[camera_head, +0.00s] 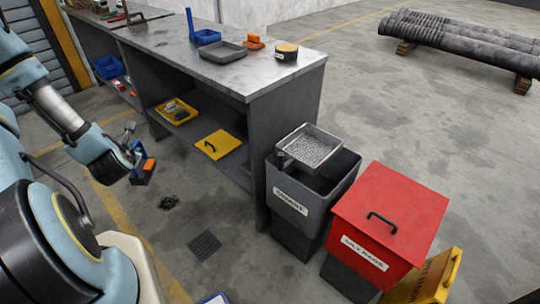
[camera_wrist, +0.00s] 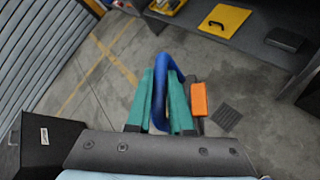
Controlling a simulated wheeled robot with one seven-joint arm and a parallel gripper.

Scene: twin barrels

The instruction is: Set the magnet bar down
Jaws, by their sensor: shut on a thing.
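My gripper (camera_head: 134,151) is at the left in the head view, in the open floor area left of the workbench. In the wrist view, its green fingers (camera_wrist: 161,103) are shut on the blue loop handle of the magnet bar (camera_wrist: 163,62). An orange block (camera_wrist: 198,98) sits at the right of the bar, with dark parts by the fingertips. In the head view the bar's orange part (camera_head: 149,164) shows below the gripper, with a dark end under it. It is held in the air above the floor; the fingers and my arm hide part of it.
The metal workbench (camera_head: 230,75) carries trays and small items; a yellow plate (camera_head: 218,145) lies on its lower shelf. A grey bin (camera_head: 288,196) with a tray (camera_head: 310,150) of shiny bits stands beside a red-lidded bin (camera_head: 390,215). Dark scraps (camera_head: 168,202) and a drain (camera_head: 205,245) mark the floor.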

